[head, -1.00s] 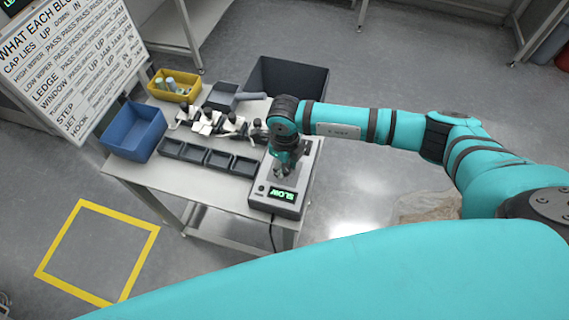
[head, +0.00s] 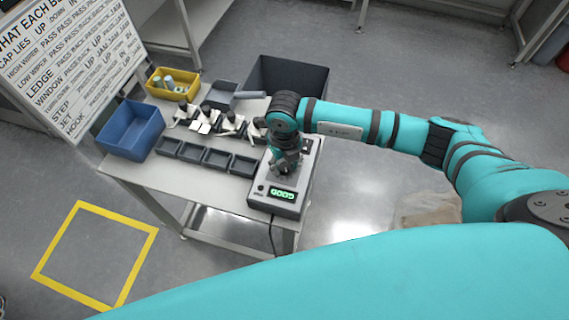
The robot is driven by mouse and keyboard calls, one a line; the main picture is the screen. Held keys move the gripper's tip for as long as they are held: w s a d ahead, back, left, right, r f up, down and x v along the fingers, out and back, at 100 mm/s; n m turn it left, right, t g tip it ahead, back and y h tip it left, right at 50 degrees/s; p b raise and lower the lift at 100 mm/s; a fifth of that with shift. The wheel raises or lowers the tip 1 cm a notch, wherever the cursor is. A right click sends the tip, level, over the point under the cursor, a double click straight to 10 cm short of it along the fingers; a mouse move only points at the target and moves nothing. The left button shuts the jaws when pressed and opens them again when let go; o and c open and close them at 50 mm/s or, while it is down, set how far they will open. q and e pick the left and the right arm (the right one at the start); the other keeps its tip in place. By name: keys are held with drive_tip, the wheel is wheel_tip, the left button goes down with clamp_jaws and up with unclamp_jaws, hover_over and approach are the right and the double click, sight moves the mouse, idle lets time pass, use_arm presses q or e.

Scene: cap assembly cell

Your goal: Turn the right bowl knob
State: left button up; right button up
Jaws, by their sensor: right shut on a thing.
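A grey control box (head: 276,202) stands at the right end of the table. Its lit green display (head: 283,194) reads what looks like "GOOD". My right gripper (head: 284,174) points down over the box, just behind the display, and is shut on a knob there. The knob itself is hidden by the fingers and wrist. My left gripper is not in view.
The table (head: 150,180) also holds a row of dark trays (head: 217,160), a blue bin (head: 131,130), a yellow bin (head: 174,85) and several small black-and-white fixtures (head: 228,123). A large dark bin (head: 290,78) stands behind. A lettered board (head: 65,65) is at left.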

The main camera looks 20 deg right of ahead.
sight(285, 166)
idle(0.3)
drive_tip(key=o, duration=1.1)
drive_tip(key=shift+o, duration=0.2)
wheel_tip(285, 166, up, 12)
